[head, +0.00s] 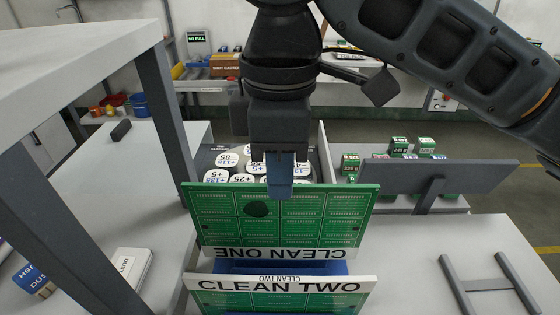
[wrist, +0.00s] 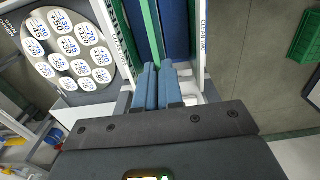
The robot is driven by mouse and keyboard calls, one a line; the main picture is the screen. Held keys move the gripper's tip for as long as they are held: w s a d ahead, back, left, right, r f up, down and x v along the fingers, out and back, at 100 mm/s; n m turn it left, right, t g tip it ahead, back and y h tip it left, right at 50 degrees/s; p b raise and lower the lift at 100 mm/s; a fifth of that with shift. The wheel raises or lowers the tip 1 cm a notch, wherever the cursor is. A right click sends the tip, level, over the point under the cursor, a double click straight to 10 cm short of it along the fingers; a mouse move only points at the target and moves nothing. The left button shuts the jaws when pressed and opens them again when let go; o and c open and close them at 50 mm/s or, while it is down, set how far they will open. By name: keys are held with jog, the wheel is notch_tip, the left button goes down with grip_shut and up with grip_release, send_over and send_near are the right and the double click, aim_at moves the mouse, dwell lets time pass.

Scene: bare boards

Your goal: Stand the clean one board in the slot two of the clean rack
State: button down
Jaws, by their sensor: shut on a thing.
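The clean one board (head: 280,215) is a green circuit board with a dark blotch and a white strip reading CLEAN ONE upside down along its lower edge. My gripper (head: 280,182) is shut on its upper edge with blue fingertips. The wrist view shows the fingers (wrist: 158,75) and a green board edge (wrist: 153,35). A second board, labelled CLEAN TWO (head: 280,286), stands nearer the camera. Blue rack parts (head: 280,267) show between the two boards. The slots are hidden, so I cannot tell whether the held board touches the rack.
A dark panel on a stand (head: 440,177) is at the right, with small green boxes (head: 398,146) behind it. White oval labelled pieces (head: 227,160) lie behind the held board. A grey H-shaped frame (head: 488,284) lies on the right table. A table leg (head: 160,100) rises at left.

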jog(key=shift+f+b, duration=1.85)
jog(key=shift+f, duration=2.35)
jog(key=shift+f, duration=0.4)
jog(key=c, duration=1.2)
grip_release()
jog(key=shift+r, duration=0.1)
jog(key=shift+r, duration=3.85)
notch_tip(320, 180, up, 8)
jog(key=shift+f, duration=0.1)
